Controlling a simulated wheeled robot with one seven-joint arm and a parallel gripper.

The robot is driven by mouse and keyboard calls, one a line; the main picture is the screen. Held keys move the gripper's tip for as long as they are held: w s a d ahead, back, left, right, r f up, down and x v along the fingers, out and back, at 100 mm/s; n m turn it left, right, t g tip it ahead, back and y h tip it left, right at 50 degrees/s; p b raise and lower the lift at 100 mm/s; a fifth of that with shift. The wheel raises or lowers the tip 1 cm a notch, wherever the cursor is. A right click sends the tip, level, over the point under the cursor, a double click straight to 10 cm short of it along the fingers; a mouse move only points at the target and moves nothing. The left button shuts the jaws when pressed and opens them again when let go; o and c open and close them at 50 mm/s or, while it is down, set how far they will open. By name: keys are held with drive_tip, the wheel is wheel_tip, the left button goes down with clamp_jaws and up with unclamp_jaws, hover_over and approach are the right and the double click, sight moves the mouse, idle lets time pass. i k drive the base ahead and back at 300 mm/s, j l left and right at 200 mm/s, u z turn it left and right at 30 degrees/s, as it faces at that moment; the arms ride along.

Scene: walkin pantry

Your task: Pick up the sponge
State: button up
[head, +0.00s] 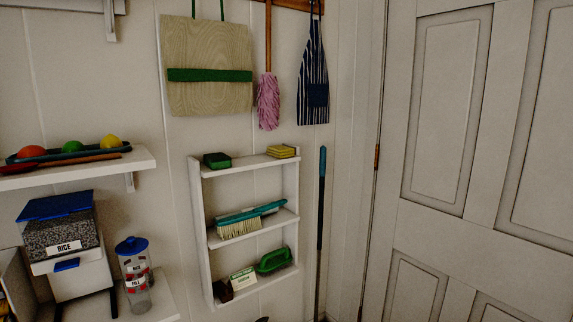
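A small white wall rack (203,235) with three shelves hangs at the middle of the head view. On its top shelf, a dark green block (217,160) lies at the left and a yellow, layered flat piece (281,151) lies at the right. Both look sponge-like. I cannot tell for sure which is the sponge, as the yellow piece could be folded cloth. The two are apart, with bare shelf between them. My gripper is not in view.
A teal brush (240,222) lies on the middle shelf; a green scrub brush (274,260) and a small card (243,278) are below. A teal-topped pole (321,200) stands right of the rack. A striped apron (313,85) and pink duster (268,100) hang above. A door (440,130) is right.

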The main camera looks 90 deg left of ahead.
sight(214, 161)
drive_tip(key=i+u, duration=0.1)
drive_tip(key=u, duration=1.25)
